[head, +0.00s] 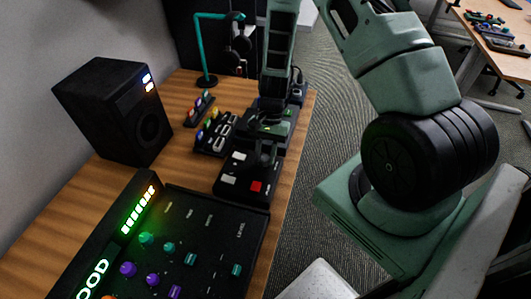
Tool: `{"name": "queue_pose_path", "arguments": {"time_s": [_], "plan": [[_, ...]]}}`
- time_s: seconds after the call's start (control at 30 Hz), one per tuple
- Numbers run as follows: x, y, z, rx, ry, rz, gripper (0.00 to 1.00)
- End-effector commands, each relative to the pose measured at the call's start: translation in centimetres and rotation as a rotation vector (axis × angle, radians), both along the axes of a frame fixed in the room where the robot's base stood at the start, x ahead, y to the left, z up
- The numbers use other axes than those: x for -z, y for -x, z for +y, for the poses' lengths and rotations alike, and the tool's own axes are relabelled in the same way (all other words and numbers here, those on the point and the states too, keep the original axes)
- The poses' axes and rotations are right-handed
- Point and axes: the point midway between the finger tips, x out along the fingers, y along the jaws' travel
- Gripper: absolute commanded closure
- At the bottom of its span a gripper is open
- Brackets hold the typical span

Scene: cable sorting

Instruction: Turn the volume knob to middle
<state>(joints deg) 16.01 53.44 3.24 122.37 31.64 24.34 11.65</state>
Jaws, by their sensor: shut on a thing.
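My gripper (262,152) reaches down over the small black control box (236,192) near the table's right edge. Its dark fingers are shut on what appears to be the volume knob on the box's top. The gripper and wrist hide most of the knob, so its pointer and angle cannot be read. The box also has a red button (256,187) and pale buttons, which stand clear in front of the fingers.
A black mixer panel (205,260) with green and purple knobs and lit bars fills the front. A black speaker (110,108) stands at left. Small coloured-knob units (213,134) lie behind the box. A teal stand (205,50) holds headphones (237,42). Carpet lies to the right.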

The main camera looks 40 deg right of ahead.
Motion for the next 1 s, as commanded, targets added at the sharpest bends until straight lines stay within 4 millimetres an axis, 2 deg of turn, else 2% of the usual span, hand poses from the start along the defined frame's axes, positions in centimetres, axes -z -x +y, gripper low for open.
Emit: {"name": "queue_pose_path", "arguments": {"time_s": [0.1,0.13,0.2,0.47,0.63,0.77,1.0], "plan": [[-0.1,-0.2,-0.1,0.0,0.001,-0.004,0.93],[-0.1,-0.2,-0.1,0.0,0.001,-0.004,0.65],[-0.1,-0.1,-0.1,0.0,0.001,-0.004,0.49],[0.0,-0.1,0.0,-0.001,0.001,-0.001,0.49],[-1.1,-0.4,-0.4,-0.002,0.001,-0.003,0.49],[-3.2,-0.9,-1.1,-0.002,0.004,-0.007,0.49],[-8.5,-2.1,-3.0,0.0,0.003,-0.008,0.49]]}}
